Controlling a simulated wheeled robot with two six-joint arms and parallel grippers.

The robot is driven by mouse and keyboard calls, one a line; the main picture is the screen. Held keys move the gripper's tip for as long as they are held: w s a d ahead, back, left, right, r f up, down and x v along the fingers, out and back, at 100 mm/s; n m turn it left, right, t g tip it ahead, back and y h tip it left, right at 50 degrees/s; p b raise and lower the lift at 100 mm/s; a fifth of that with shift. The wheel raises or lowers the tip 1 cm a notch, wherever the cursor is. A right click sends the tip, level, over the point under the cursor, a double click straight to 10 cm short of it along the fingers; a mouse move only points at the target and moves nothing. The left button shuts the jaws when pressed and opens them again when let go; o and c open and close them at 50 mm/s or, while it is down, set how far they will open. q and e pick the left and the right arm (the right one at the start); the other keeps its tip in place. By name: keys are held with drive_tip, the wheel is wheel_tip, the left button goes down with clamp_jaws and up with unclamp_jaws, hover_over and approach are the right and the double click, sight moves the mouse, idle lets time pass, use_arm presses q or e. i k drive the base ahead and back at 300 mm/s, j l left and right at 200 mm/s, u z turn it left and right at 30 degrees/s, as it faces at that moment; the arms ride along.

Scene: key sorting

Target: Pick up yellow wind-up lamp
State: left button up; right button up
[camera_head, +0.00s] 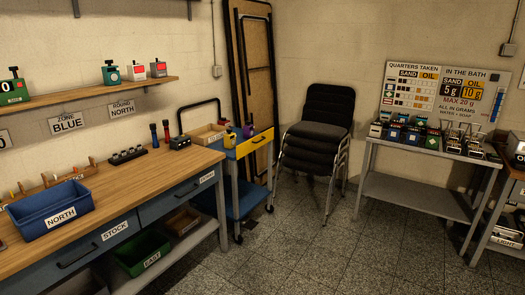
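A small yellow item (229,138) stands on the blue cart (240,152) at the far end of the workbench. It may be the yellow wind-up lamp, but it is too small to tell for sure. A dark purple item (248,131) stands just right of it. Neither of my grippers is in view.
A workbench (140,178) runs along the left with a blue NORTH bin (50,225) and two upright torches (154,135). Stacked black chairs (318,130) stand in the back corner. A grey table (415,190) with several devices stands at right. The tiled floor (310,255) between is clear.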

sight(229, 139)
drive_tip(key=i, duration=2.25)
